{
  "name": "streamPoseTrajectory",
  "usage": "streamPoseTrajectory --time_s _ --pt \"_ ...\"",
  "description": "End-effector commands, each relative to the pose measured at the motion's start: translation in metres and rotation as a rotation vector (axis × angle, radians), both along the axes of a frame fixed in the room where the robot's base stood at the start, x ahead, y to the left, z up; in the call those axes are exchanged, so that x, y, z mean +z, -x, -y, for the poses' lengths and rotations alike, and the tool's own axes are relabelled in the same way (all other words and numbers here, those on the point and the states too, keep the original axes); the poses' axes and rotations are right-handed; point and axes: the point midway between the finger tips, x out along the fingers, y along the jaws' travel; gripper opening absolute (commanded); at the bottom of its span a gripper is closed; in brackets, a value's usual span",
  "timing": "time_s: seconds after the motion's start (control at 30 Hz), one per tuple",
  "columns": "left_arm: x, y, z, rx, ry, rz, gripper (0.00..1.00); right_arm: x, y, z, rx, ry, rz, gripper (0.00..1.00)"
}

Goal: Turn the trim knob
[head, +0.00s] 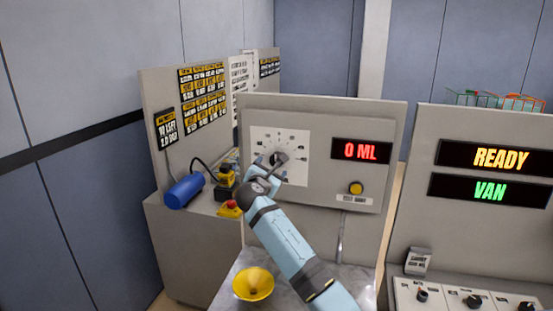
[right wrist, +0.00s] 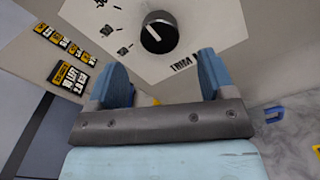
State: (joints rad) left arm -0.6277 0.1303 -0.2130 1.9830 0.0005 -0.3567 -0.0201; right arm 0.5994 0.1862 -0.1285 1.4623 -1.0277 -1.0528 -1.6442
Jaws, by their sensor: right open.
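The trim knob is a round dark knob with a white pointer line, on a white dial plate (head: 265,142). In the right wrist view the trim knob (right wrist: 158,32) is in clear sight at the top, with part of the word TRIM printed below it. My right gripper (head: 272,168) is in front of the dial in the head view and partly covers the knob (head: 281,158). In the right wrist view its two blue fingers (right wrist: 163,78) are spread wide with nothing between them. The knob lies beyond the fingertips, apart from them. My left gripper is not in view.
Right of the dial are a red 0 ML display (head: 361,151) and a yellow button (head: 355,188). A yellow funnel (head: 253,284) stands on the bench below. A blue cylinder (head: 185,191) and a red emergency button (head: 231,209) are at left. A READY/VAN panel stands at right.

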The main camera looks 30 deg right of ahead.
Motion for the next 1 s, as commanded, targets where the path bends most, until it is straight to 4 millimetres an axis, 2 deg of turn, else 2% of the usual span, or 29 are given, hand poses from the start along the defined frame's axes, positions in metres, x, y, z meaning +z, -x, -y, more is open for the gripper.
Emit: streamPoseTrajectory --time_s 0.1,0.3,0.5,0.77,0.8,1.0 --pt "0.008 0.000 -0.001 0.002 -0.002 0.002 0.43 0.003 -0.017 0.020 -0.001 0.000 -0.001 0.76" --pt "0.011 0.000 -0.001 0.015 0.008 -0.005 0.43 0.002 -0.038 0.045 -0.001 0.000 0.000 0.76" --pt "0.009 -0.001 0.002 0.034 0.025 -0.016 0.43 0.000 -0.047 0.055 0.001 -0.002 0.001 0.76" --pt "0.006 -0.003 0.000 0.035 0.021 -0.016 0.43 0.000 -0.048 0.056 0.001 -0.002 0.001 0.76" --pt "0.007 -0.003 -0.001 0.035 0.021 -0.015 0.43 0.000 -0.048 0.056 0.001 -0.002 0.001 0.74" --pt "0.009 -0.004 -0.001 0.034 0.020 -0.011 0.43 0.000 -0.048 0.056 0.002 -0.001 0.002 0.28"
